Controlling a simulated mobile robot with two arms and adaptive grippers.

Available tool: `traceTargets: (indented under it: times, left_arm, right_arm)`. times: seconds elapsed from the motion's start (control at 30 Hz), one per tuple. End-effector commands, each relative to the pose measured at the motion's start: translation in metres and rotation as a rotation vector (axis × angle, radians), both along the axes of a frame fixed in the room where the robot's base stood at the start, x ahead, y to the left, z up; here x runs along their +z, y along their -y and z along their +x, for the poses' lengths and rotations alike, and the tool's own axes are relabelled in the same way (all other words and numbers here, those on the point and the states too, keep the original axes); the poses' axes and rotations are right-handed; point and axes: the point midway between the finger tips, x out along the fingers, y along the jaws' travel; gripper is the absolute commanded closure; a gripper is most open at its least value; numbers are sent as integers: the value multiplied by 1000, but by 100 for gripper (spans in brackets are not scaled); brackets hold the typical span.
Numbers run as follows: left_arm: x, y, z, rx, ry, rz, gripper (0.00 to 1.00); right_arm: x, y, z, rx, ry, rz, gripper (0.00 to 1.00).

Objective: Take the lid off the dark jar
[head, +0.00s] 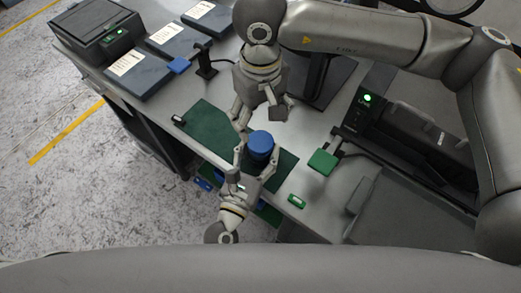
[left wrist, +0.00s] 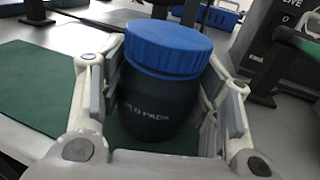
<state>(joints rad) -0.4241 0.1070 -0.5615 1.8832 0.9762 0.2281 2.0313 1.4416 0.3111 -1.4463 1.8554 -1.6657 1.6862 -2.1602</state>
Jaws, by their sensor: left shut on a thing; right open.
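The dark jar (left wrist: 155,112) stands upright on the green mat (head: 205,123), with pale lettering on its side. Its ribbed blue lid (left wrist: 168,45) sits on top, and the lid also shows in the head view (head: 261,143). My left gripper (head: 254,162) is shut around the jar's body, one finger on each side, below the lid. It also frames the jar in the left wrist view (left wrist: 165,110). My right gripper (head: 262,112) is open and empty, just behind and above the lid, apart from it. The jar's lower part is hidden in the head view.
Dark flat boxes with white labels (head: 173,37) and a black case (head: 97,30) lie at the back left. A small black stand (head: 204,60) is behind the mat. A black charger-like unit (head: 366,105) and a green block (head: 323,162) are at right.

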Motion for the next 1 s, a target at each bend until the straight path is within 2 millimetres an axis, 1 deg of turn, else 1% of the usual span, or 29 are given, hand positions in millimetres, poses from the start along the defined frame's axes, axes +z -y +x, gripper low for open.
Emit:
traceTargets:
  times: [0.03, 0.13, 0.17, 0.27, 0.37, 1.0]
  left_arm:
    - [0, 0, 0, 0, 0, 0, 85]
    - [0, 0, 0, 0, 0, 0, 97]
    - [0, 0, 0, 0, 0, 0, 100]
    - [0, 0, 0, 0, 0, 0, 100]
    - [0, 0, 0, 0, -1, 0, 100]
    - [0, 0, 0, 0, -1, 1, 100]
  right_arm:
    - [0, 0, 0, 0, 0, 0, 28]
    - [0, 0, 0, -5, 0, 0, 28]
    - [0, 0, 0, -12, 0, 0, 28]
    - [0, 0, 0, -69, 0, 0, 28]
    - [0, 0, 0, -183, -1, 0, 28]
    - [0, -1, 0, -1300, 1, 1, 28]
